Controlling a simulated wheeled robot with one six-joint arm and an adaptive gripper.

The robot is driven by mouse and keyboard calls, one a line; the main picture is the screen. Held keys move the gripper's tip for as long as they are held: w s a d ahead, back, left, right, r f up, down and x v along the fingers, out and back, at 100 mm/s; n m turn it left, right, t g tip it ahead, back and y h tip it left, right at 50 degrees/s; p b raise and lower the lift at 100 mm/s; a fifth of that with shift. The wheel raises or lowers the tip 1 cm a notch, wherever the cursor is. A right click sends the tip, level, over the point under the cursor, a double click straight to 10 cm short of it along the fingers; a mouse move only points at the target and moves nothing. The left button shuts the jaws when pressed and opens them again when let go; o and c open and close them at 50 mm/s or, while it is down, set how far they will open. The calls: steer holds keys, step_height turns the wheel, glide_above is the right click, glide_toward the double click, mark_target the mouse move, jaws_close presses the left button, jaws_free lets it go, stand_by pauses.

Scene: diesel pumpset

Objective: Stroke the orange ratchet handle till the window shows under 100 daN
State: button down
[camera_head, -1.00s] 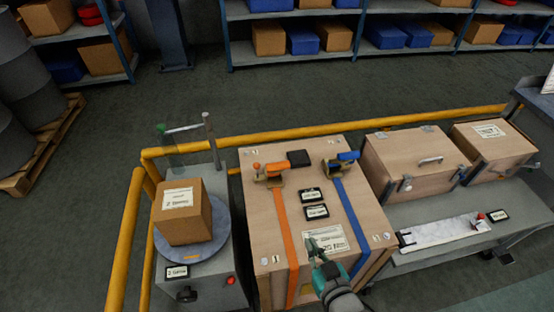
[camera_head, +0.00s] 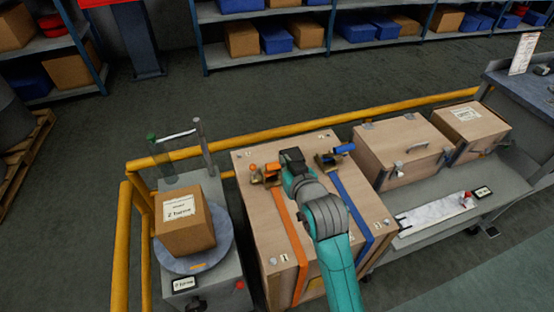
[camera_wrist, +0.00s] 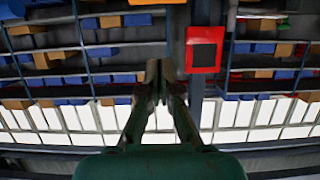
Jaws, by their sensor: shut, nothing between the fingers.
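The orange ratchet (camera_head: 263,173), with its orange handle, sits on top of the large wooden crate (camera_head: 262,225), at the head of the orange strap (camera_head: 287,225). My teal arm reaches over the crate from the front, its end just right of the orange ratchet. I cannot tell whether it touches the handle. In the wrist view my gripper (camera_wrist: 161,78) has its two fingers together, with nothing between them, pointing away toward the shelves. The small display windows on the crate top are hidden behind my arm, so no reading shows.
A blue ratchet (camera_head: 333,158) and blue strap (camera_head: 356,210) are close to my arm's right. A carton (camera_head: 184,225) stands on a round plate at left. Yellow rails (camera_head: 290,130) run behind. Smaller wooden boxes (camera_head: 405,155) stand right.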

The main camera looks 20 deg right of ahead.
mark_target(277, 163)
steer(key=shift+w+r, duration=0.1)
steer(key=shift+r, duration=0.05)
steer(key=x, duration=1)
steer(key=shift+w, duration=0.1)
steer(key=shift+s+f, duration=0.85)
steer(key=shift+f, duration=0.1)
steer(key=shift+s+f, duration=0.55)
steer(key=shift+f, duration=0.1)
